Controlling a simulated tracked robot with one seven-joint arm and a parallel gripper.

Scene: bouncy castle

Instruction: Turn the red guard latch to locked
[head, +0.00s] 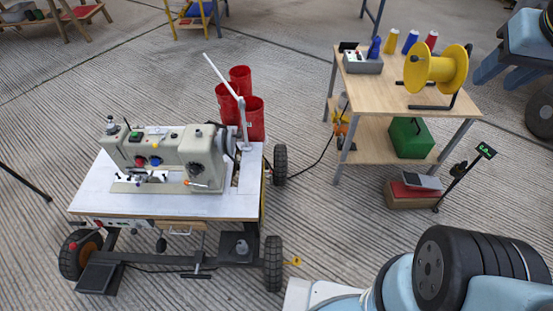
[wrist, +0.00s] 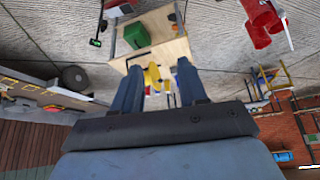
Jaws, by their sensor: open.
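A grey-cream sewing machine (head: 170,160) stands on a white-topped wheeled cart (head: 90,200) at left in the head view. Its front has a small red knob (head: 141,162) beside a blue knob (head: 156,161), and a small orange-red lever (head: 197,184) sits lower right. I cannot tell which red part is the guard latch, or its position. My gripper (wrist: 159,68) is open and empty in the wrist view, its two dark blue fingers apart.
A wooden two-shelf table (head: 385,88) carries a yellow spool (head: 436,69), thread cones, a grey control box (head: 360,64) and a green box (head: 411,138). Red cylinders (head: 241,77) and a white lever arm stand behind the machine. Ribbed floor (head: 320,225) is open between cart and table.

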